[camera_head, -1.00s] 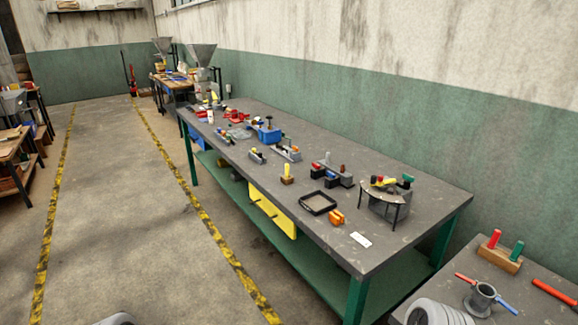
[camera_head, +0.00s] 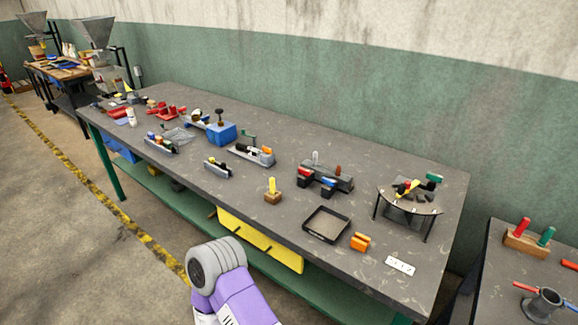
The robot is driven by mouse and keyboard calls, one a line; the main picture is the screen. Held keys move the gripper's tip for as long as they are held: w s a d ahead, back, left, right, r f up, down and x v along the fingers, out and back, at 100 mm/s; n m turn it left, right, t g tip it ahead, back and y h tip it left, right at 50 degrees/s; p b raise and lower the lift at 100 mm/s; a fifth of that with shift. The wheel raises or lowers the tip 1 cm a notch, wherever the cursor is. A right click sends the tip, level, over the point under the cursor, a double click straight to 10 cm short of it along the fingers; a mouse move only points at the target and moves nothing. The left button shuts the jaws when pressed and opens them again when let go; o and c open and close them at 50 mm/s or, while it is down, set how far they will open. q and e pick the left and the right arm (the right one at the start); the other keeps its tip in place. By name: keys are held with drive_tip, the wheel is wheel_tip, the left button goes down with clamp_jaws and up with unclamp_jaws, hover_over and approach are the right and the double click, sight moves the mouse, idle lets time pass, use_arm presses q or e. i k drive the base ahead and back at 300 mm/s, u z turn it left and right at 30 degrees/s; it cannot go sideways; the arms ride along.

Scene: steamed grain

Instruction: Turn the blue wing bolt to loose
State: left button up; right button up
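A small blue piece (camera_head: 329,182) shows on a dark grey fixture (camera_head: 345,184) in the middle right of the long workbench. It may be the blue wing bolt, but it is too small to tell its shape or how it is turned. A red piece (camera_head: 304,171) sits to its left on the same fixture. A purple and grey link of one of my arms rises at the bottom centre, in front of the bench. Neither of my grippers shows.
The long grey workbench (camera_head: 300,135) holds a black tray (camera_head: 327,224), an orange block (camera_head: 360,242), a white card (camera_head: 401,266) and a round-topped stand (camera_head: 410,198). A second table at the right carries a grey cup (camera_head: 543,304). Floor at left is clear.

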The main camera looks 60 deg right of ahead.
sight(330, 182)
drive_tip(key=z, duration=0.75)
drive_tip(key=i, duration=1.05)
drive_tip(key=z, duration=1.15)
